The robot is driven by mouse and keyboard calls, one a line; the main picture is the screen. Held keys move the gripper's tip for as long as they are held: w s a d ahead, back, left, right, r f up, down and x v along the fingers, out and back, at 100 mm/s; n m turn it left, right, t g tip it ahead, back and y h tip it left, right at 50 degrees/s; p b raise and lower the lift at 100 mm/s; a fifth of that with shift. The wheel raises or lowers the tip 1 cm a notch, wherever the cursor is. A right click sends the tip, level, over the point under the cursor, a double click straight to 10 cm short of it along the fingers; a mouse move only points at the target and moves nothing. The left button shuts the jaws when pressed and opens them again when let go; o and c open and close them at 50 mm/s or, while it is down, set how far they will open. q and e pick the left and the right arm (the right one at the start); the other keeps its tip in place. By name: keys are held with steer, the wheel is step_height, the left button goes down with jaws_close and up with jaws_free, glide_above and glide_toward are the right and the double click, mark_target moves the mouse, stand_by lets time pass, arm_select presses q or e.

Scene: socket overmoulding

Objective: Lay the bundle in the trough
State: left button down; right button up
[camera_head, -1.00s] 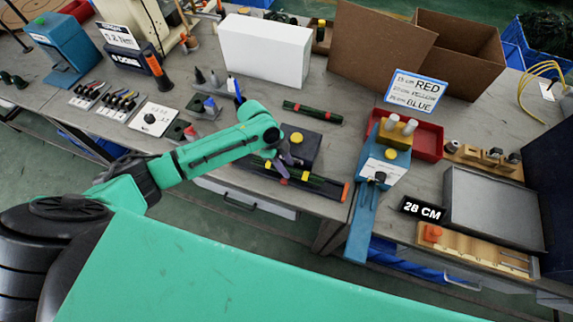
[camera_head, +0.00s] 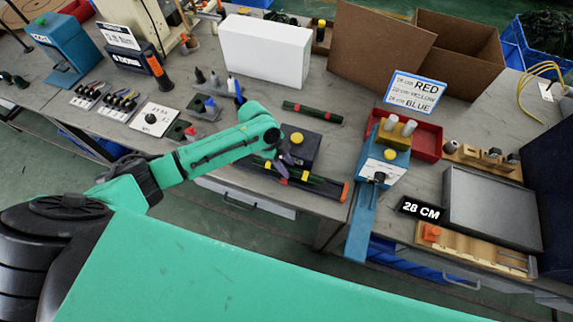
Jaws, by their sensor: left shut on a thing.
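My left gripper (camera_head: 283,167) reaches in from the left, fingers pointing down at a long dark bundle (camera_head: 316,183) with green and yellow marks. It is shut on the bundle near its middle. The bundle lies along, or just above, a long black trough (camera_head: 240,177) at the table's front edge; I cannot tell whether it touches the bottom. An orange-red piece (camera_head: 345,191) shows at the right end. A black box with a yellow button (camera_head: 298,139) stands right behind. The gripper hides part of the bundle and trough. My right gripper is not in view.
A dark green rod with red bands (camera_head: 313,113) lies behind the box. A blue press-like fixture (camera_head: 382,163) stands to the right, with a red tray (camera_head: 428,148) behind it. A white box (camera_head: 264,50) stands at the back. Small tool holders (camera_head: 205,107) sit left of the arm.

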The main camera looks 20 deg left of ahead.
arm_select(q)
steer(key=shift+f+b, duration=0.55)
steer(key=shift+f, duration=0.4)
steer(key=shift+c, duration=2.2)
jaws_free()
steer(key=shift+s+r, duration=0.15)
steer(key=shift+w+r, duration=0.1)
steer(key=shift+w, duration=0.15)
